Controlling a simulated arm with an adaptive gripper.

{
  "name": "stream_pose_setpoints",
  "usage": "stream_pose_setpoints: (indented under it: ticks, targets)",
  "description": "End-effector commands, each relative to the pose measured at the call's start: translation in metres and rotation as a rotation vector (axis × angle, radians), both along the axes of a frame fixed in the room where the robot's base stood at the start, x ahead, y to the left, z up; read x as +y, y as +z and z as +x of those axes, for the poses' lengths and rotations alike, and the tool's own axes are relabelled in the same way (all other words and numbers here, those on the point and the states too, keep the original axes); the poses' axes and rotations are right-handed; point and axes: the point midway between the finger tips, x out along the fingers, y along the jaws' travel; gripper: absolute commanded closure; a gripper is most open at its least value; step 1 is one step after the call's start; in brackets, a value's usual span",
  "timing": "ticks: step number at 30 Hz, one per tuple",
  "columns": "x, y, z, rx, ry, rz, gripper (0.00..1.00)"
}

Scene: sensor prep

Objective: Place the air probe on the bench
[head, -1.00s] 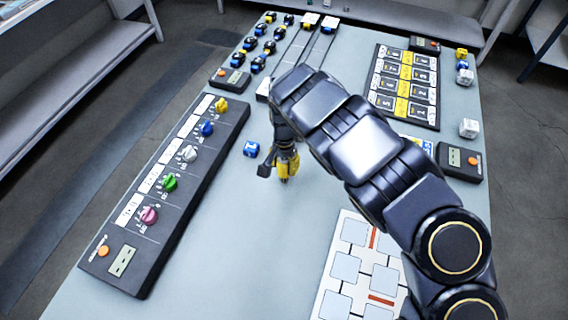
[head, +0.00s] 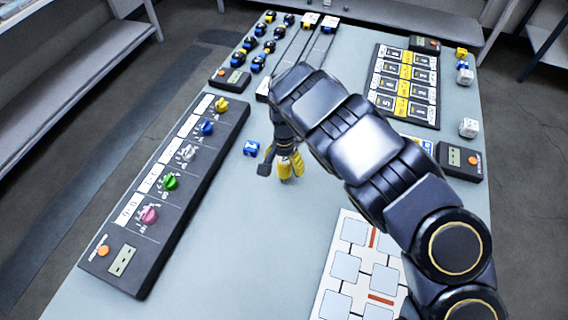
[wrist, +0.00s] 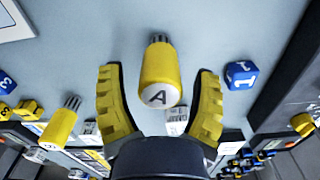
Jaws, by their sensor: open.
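The air probe (wrist: 159,72) is a yellow cylinder with a white end marked "A" and dark prongs at its other end. In the wrist view it sits between the spread fingers of my gripper (wrist: 158,80), with a gap on each side. In the head view the probe (head: 285,171) is low at the grey bench (head: 235,225), between my gripper's fingers (head: 281,168). My gripper is open around it. I cannot tell for sure whether the probe's tip rests on the bench. My arm hides the bench behind it.
A blue block (head: 251,148) is close to my gripper. A dark knob panel (head: 165,205) lies to the left, and a white board with grey squares (head: 345,268) at the front right. Another yellow probe (wrist: 58,128) shows in the wrist view. The front middle is clear.

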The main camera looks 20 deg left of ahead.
Motion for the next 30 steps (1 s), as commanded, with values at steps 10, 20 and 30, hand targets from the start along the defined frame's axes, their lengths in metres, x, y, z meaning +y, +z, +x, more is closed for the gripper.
stream_pose_setpoints:
  ticks: [10, 20, 30]
  targets:
    - [0.001, 0.066, 0.001, -0.008, 0.001, 0.004, 0.36]
    - [0.001, 0.113, 0.000, -0.003, 0.002, 0.001, 0.36]
    - [-0.024, 0.130, 0.006, -0.018, -0.025, -0.021, 0.36]
